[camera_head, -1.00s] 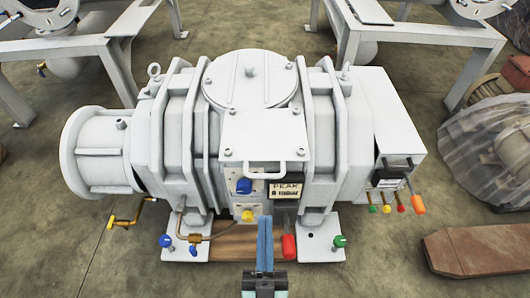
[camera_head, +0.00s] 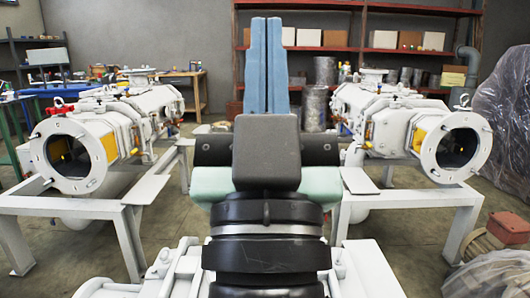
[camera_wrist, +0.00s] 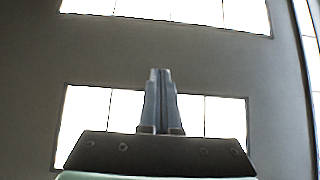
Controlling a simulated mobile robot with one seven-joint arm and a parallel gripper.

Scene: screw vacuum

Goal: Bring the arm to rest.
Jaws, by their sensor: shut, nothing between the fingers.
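My gripper (camera_head: 266,24) stands raised in the middle of the head view, its two blue fingers pointing up. The fingers are side by side, shut, with nothing between them. In the wrist view the gripper (camera_wrist: 160,73) shows in front of a wall with bright windows (camera_wrist: 225,118). The white vacuum machine (camera_head: 365,270) shows only in part at the bottom of the head view. My arm hides its middle.
White machines on metal frames stand at left (camera_head: 75,155) and right (camera_head: 455,145). Red shelves (camera_head: 340,8) with boxes line the back wall. A plastic-wrapped object (camera_head: 505,110) is at far right. The gripper touches nothing visible.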

